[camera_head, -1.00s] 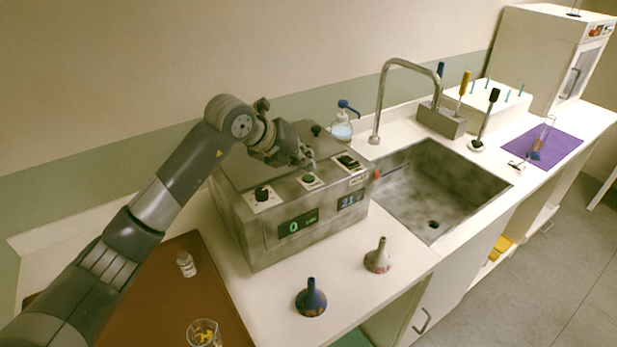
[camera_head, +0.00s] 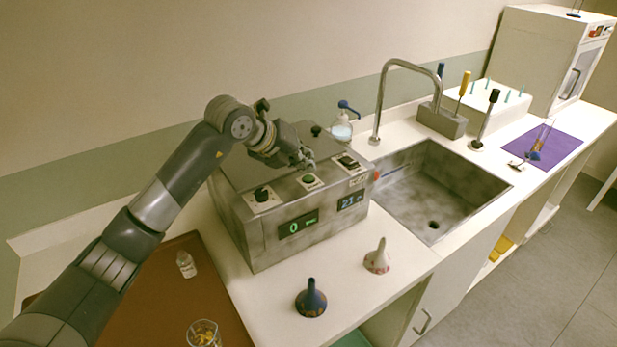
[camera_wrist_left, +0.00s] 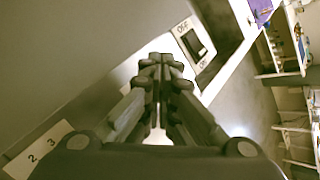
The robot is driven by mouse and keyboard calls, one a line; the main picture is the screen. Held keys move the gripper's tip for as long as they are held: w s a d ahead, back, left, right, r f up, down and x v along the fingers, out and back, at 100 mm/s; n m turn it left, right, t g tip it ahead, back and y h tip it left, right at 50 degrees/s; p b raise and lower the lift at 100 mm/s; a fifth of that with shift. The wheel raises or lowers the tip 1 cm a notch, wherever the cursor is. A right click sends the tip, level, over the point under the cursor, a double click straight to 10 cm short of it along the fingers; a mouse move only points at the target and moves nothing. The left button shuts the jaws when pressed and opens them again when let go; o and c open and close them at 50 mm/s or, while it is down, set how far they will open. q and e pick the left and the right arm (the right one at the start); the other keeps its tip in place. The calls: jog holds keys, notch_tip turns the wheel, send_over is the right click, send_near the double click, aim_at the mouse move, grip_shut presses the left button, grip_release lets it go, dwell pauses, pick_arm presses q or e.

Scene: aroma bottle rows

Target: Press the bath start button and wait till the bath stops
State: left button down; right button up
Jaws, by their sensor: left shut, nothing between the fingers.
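The grey metal bath (camera_head: 270,240) stands on the white counter, its lid closed under my left arm. Its top front edge carries a black knob (camera_head: 262,194), a round green button (camera_head: 309,179) and a black rocker switch (camera_head: 348,162). Its front has a green display (camera_head: 298,224) reading 0 and a blue display (camera_head: 351,200) that seems to read 21. My left gripper (camera_head: 309,164) is shut and empty, its tips just above and behind the green button; contact cannot be told. In the left wrist view the closed fingers (camera_wrist_left: 161,62) hide the button, and the rocker switch (camera_wrist_left: 193,42) shows beyond. My right gripper is not in view.
A sink (camera_head: 400,190) with a tall faucet (camera_head: 380,95) lies right of the bath. A brown tray (camera_head: 180,300) holds a small bottle (camera_head: 186,264) and a beaker (camera_head: 204,334).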

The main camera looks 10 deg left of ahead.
aim_at(305, 176)
pick_arm(q)
jog(key=shift+f+b, duration=0.3)
jog(key=shift+f, duration=0.1)
jog(key=shift+f+b, duration=0.35)
jog(key=shift+f, duration=0.05)
dwell(0.4)
jog(key=shift+r, duration=0.15)
dwell(0.3)
jog(key=shift+r+p, duration=0.45)
jog(key=shift+r, duration=0.2)
jog(key=shift+r, duration=0.15)
jog(key=shift+r+p, duration=1.45)
jog(key=shift+r, duration=0.9)
